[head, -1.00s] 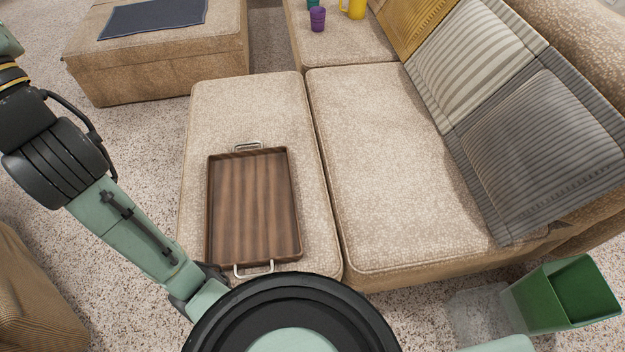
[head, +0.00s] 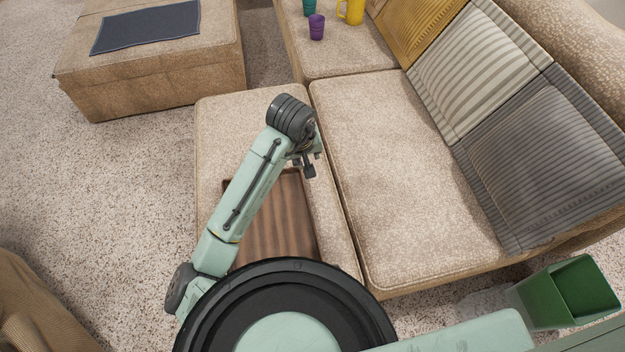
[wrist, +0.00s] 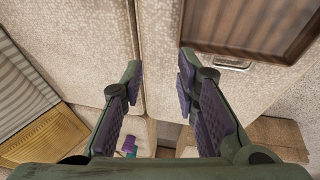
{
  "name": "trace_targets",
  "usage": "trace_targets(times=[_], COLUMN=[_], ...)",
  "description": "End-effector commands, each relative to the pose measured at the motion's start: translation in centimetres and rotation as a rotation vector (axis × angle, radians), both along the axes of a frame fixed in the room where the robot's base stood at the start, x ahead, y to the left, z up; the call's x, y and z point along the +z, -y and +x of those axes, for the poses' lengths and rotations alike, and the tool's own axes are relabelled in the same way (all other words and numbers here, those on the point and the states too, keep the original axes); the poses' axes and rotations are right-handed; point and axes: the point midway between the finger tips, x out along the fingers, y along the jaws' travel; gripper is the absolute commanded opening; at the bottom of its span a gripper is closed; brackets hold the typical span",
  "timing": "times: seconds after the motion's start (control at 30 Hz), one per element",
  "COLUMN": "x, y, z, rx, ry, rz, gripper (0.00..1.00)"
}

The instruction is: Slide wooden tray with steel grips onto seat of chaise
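The wooden tray (head: 285,222) is brown and lies flat on the left beige cushion (head: 235,125), which looks like the chaise seat. My arm hides its left part and my base its near end. In the wrist view the tray (wrist: 255,18) is at the upper right, with one steel grip (wrist: 232,65) on its edge. My gripper (head: 311,165) is above the cushion near the tray's far right corner. In the wrist view my gripper (wrist: 160,68) has its fingers spread with nothing between them, beside the grip and apart from it.
A seam separates the left cushion from the clear right cushion (head: 400,180). Striped pillows (head: 540,140) line the back. A purple cup (head: 316,27) and yellow jug (head: 351,10) stand on the far seat. A green bin (head: 567,293) is at lower right. Carpet is open at left.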

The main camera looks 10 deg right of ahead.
Motion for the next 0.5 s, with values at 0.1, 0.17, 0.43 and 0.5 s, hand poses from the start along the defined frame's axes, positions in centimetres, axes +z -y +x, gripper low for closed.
trace_targets(times=[0.1,0.17,0.43,0.5], x=[-3.5,-4.6,-7.7,-8.8], y=[0.0,-0.1,-0.4,-0.4], z=[-4.8,-6.5,-8.9,-8.9], rx=[-0.023,-0.03,-0.038,-0.037], ry=[-0.187,-0.249,-0.334,-0.333], rz=[0.093,0.13,0.18,0.178], gripper=[0.28,0.28,0.28,0.28])
